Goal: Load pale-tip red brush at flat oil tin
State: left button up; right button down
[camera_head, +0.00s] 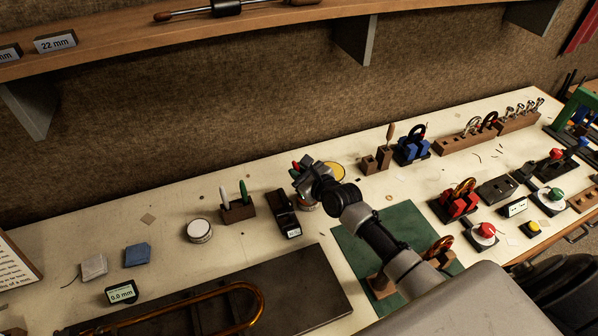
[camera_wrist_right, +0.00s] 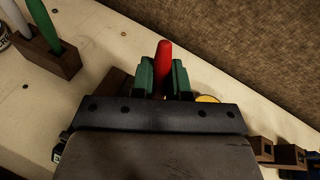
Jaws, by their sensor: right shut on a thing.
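My right gripper (camera_head: 306,178) is shut on the red brush (camera_wrist_right: 163,58). Its red handle stands up between the green finger pads in the right wrist view. The brush's tip is hidden below the gripper, so its colour does not show. A round, shallow yellow-topped thing (camera_head: 336,171), perhaps the flat oil tin, lies just behind and right of the gripper. Its edge also shows in the right wrist view (camera_wrist_right: 207,99), past the gripper. I cannot tell whether the brush touches it. My left gripper is not in view.
A wooden block (camera_head: 238,213) holds a white and a green handle. A white-lidded tin (camera_head: 199,231) stands left of it. A dark box (camera_head: 283,214) is close to the gripper's left. Wooden blocks (camera_head: 376,162) stand to the right. The back wall is close behind.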

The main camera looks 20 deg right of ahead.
jog(key=shift+f+b, duration=0.35)
jog(key=shift+f, duration=0.15)
jog(key=shift+s+f, duration=0.1)
jog(key=shift+f, duration=0.05)
dwell(1.2)
notch_tip(320, 180, up, 7)
jog(key=p, duration=0.7)
jog(key=shift+p, duration=0.3)
dwell(0.5)
